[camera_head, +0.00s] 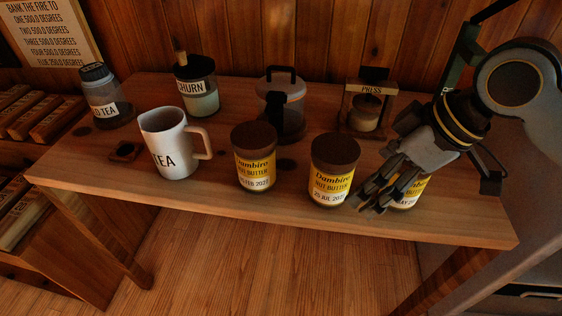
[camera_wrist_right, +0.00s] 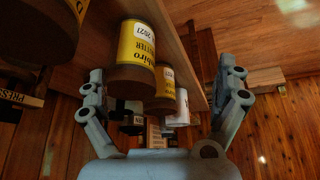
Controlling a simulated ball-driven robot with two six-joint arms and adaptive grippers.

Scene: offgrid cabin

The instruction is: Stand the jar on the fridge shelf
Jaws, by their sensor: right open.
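Three jars with dark lids and yellow Dambiro nut butter labels stand upright along the table's front. The left jar (camera_head: 254,160) and middle jar (camera_head: 333,172) show clearly. The right jar (camera_head: 411,192) is mostly hidden behind my right gripper (camera_head: 376,189); its lid is covered. In the right wrist view the picture is turned over, and my open fingers (camera_wrist_right: 160,68) spread on both sides with jars beyond, the nearest full one (camera_wrist_right: 136,50) between them. A larger dark lid (camera_wrist_right: 35,28) is close at the upper left, outside the fingers. No shelf shows clearly. My left gripper is out of view.
The wooden table (camera_head: 225,195) also holds a white TEA mug (camera_head: 170,145), a tea jar (camera_head: 103,100), a churn (camera_head: 197,88), a lidded glass vessel (camera_head: 283,110) and a press (camera_head: 366,112). A grey cabinet-like surface (camera_head: 535,240) stands at the right.

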